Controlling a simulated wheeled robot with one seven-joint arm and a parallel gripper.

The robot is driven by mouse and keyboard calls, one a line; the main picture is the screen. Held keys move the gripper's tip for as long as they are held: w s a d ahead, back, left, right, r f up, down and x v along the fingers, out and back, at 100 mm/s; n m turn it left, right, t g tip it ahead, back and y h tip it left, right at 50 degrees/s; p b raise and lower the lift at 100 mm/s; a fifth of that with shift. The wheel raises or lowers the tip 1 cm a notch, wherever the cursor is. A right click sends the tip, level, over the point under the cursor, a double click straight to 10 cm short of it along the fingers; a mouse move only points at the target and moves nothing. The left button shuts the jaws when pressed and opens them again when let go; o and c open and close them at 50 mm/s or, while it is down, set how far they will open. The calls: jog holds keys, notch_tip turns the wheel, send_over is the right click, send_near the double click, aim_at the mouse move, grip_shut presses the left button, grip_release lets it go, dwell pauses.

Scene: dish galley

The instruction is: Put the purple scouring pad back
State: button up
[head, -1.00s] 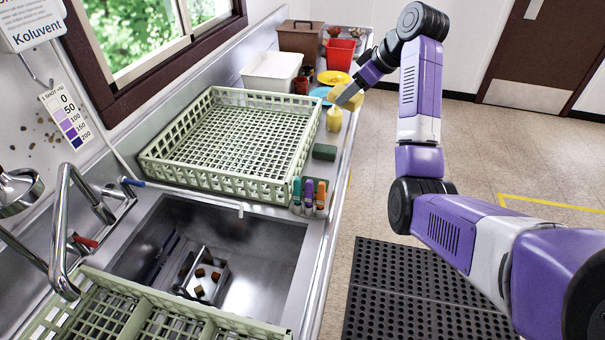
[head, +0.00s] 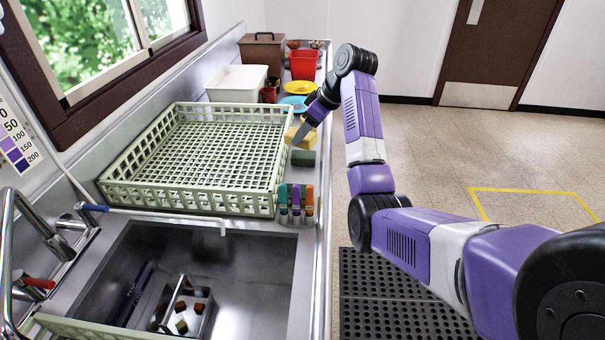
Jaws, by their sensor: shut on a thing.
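My gripper (head: 300,131) is low over the counter's right side, beyond the green pad. It is shut on a yellow block (head: 309,141), which shows on both sides of the grey finger. Whether the block touches the counter I cannot tell. A dark green pad (head: 303,158) lies on the counter just nearer than the gripper. A small rack of upright items (head: 296,204), coloured teal, purple and orange on top, stands by the sink corner.
A pale green dish rack (head: 186,197) fills the counter left of my gripper. Behind are a blue plate (head: 294,101), a yellow plate (head: 299,87), a red container (head: 303,64), a white tub (head: 236,82) and a brown box (head: 262,50). The sink (head: 240,262) is in front.

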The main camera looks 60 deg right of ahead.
notch_tip(320, 180, down, 14)
jog(key=shift+r+p, duration=0.15)
jog(key=shift+p, duration=0.45)
jog(key=o, duration=1.2)
jog(key=v, duration=1.2)
jog(key=shift+b, duration=0.4)
